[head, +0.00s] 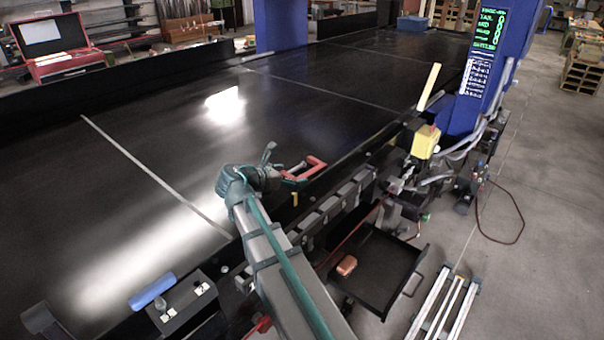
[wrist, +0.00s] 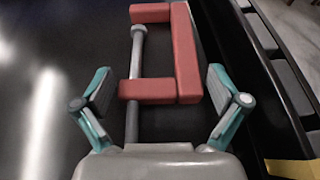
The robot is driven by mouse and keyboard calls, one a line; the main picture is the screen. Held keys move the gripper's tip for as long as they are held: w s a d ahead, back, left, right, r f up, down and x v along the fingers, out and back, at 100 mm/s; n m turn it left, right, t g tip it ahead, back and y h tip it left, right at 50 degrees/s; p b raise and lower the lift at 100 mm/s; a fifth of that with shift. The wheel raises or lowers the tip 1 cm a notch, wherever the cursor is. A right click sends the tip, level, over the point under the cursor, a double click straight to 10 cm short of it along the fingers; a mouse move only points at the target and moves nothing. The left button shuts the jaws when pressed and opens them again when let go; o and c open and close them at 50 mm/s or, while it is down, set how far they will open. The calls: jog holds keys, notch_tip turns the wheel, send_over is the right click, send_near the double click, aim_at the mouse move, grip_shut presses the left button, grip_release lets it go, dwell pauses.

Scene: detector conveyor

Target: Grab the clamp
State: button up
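The clamp is a red C-shaped frame (wrist: 187,60) with a grey screw rod, lying on the black conveyor belt. In the head view the red clamp (head: 308,170) lies near the belt's right edge, just beyond my gripper (head: 277,165). In the wrist view my gripper (wrist: 160,88) is open, with its teal and grey fingers spread to either side of the clamp's near end. The near red arm of the clamp and part of its rod lie between the fingers. I see no finger touching it. The rod's near end is hidden behind the gripper body.
The black belt (head: 300,110) is largely clear. A dark side rail (head: 350,190) runs along its right edge. A blue cylinder (head: 152,291) and a control box (head: 185,303) are at the near left. A red toolbox (head: 62,55) stands at the far left.

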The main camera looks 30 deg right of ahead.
jog(key=c, duration=1.3)
jog(key=shift+o, duration=0.2)
jog(key=shift+r, duration=0.3)
